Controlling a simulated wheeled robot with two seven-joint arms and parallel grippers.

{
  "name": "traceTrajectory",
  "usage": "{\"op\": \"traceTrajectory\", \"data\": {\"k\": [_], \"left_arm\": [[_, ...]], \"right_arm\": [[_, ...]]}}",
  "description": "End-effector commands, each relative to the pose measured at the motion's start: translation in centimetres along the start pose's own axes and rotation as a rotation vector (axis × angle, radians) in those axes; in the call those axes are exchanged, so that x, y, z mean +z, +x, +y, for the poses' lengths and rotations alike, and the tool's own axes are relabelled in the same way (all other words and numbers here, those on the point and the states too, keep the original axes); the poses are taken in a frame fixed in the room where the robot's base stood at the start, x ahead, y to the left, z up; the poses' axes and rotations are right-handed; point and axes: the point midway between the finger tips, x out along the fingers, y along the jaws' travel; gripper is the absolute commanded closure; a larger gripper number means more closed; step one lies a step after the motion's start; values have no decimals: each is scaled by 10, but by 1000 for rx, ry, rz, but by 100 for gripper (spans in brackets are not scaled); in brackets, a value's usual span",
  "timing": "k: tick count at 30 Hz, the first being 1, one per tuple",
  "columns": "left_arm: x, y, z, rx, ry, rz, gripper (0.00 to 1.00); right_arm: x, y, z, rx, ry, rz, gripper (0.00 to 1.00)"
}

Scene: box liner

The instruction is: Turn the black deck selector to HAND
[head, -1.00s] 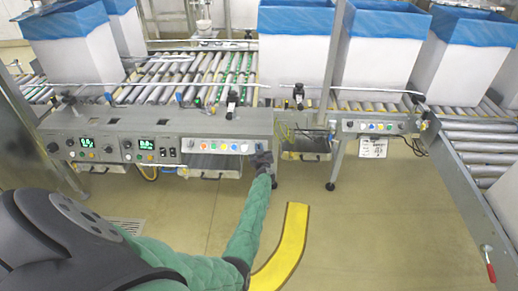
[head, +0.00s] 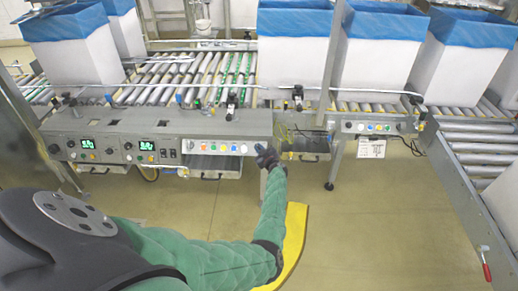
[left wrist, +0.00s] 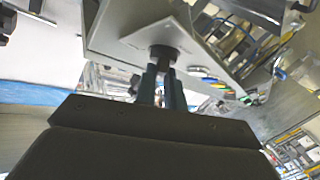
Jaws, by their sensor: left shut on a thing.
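The black deck selector (left wrist: 163,57) is a dark round knob on a light metal plate in the left wrist view. My left gripper (left wrist: 160,80) has its two narrow fingers shut on it, one on each side. In the head view my left gripper (head: 266,158) is at the right end of the long grey control panel (head: 200,147). There the gripper hides the selector, and its markings and pointer cannot be read. My right gripper is not in view.
Lit buttons (head: 222,147) sit in a row just left of my gripper. A second small panel (head: 375,127) is to the right. White boxes with blue liners (head: 383,50) stand on the rollers behind. Floor in front is open, with a yellow strip (head: 295,235).

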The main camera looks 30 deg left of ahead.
Motion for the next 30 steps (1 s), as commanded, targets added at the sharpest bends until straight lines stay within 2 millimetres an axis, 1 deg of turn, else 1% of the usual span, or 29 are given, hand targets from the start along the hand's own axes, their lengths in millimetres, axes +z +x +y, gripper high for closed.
{"op": "traceTrajectory", "data": {"k": [1, 9, 23, 24, 26, 27, 30], "left_arm": [[-1, 0, 2, -19, -19, 0, 100], [-1, 0, 2, -90, -77, 1, 100], [-1, 1, 1, -104, -89, 2, 100], [-1, 1, 1, -104, -89, 2, 87], [-1, 1, 1, -104, -89, 1, 75], [-1, 1, 1, -104, -89, 1, 68], [-1, 1, 1, -104, -89, 1, 67]], "right_arm": [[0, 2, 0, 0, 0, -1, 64], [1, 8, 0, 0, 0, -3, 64], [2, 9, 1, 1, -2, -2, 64], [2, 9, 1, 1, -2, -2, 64], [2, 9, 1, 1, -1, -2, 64], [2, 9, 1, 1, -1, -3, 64], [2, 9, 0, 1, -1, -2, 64]]}}
